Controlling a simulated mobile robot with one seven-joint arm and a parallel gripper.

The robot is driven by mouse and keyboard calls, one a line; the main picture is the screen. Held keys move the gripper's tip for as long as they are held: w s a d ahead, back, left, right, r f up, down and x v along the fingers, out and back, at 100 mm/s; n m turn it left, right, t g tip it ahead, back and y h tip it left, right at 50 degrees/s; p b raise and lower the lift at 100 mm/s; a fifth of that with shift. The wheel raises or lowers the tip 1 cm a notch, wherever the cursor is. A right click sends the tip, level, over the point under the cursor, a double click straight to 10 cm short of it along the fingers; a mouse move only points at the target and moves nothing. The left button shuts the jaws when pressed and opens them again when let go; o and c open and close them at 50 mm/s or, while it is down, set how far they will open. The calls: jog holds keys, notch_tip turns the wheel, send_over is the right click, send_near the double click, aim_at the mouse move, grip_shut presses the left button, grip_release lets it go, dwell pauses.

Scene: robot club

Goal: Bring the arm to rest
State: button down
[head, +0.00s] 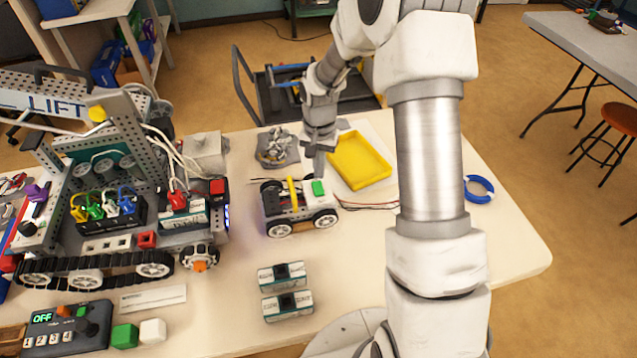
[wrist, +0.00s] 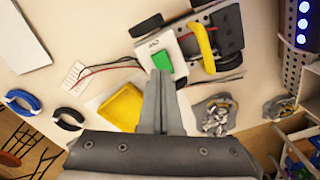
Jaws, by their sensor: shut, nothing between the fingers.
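My gripper (head: 319,153) is shut and empty. In the head view it hangs above the table, just behind the small wheeled car (head: 297,203) and left of the yellow tray (head: 360,160). In the wrist view the closed fingers (wrist: 161,78) point toward the car's green block (wrist: 163,62). I cannot tell whether the fingertips touch the car. My arm (head: 428,160) reaches up from the front of the table and bends over to the gripper. The yellow tray also shows in the wrist view (wrist: 120,106), left of the fingers.
A large tracked robot (head: 110,200) fills the table's left side. Two battery packs (head: 285,290), a control box (head: 65,328) and a blue ring (head: 479,189) lie on the table. A grey bag (head: 276,148) lies near the back edge. A cart (head: 350,95) stands behind the table.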

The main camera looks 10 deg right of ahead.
jog(key=shift+r, duration=0.6)
jog(key=s+r+n+t, duration=0.15)
jog(key=s+r, duration=0.35)
jog(key=r, duration=0.5)
jog(key=s+r+n+t, duration=0.1)
jog(key=s+r+n, duration=0.1)
jog(key=s+r, duration=0.5)
jog(key=s+r+n+t, duration=0.2)
jog(key=s+r+t, duration=0.1)
jog(key=s+r, duration=0.6)
jog(key=shift+s, duration=2.2)
jog(key=shift+n, duration=0.25)
